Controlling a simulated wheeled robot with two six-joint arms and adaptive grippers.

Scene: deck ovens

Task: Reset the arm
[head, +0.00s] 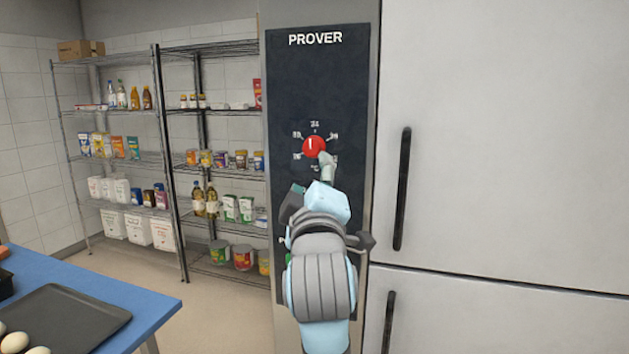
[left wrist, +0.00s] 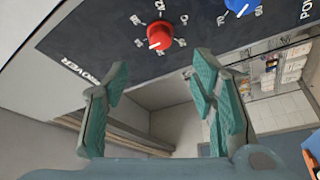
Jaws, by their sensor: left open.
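My left arm reaches up the dark prover panel (head: 290,90), and its gripper (head: 322,172) is just below the red knob (head: 314,146). In the left wrist view the gripper (left wrist: 160,72) is open, with teal pads apart and nothing between them. The red knob (left wrist: 160,34) shows beyond the fingertips, apart from both. Its white mark points nearly straight up in the head view. A blue knob (left wrist: 241,6) is cut off at the top of the left wrist view; my arm seems to hide it in the head view. My right gripper is not in view.
Large pale doors with a black handle (head: 402,190) stand right of the panel. Wire shelves (head: 165,115) with groceries are behind at left. A blue table (head: 150,302) with a dark tray (head: 75,312) is at lower left. Open floor lies between table and shelves.

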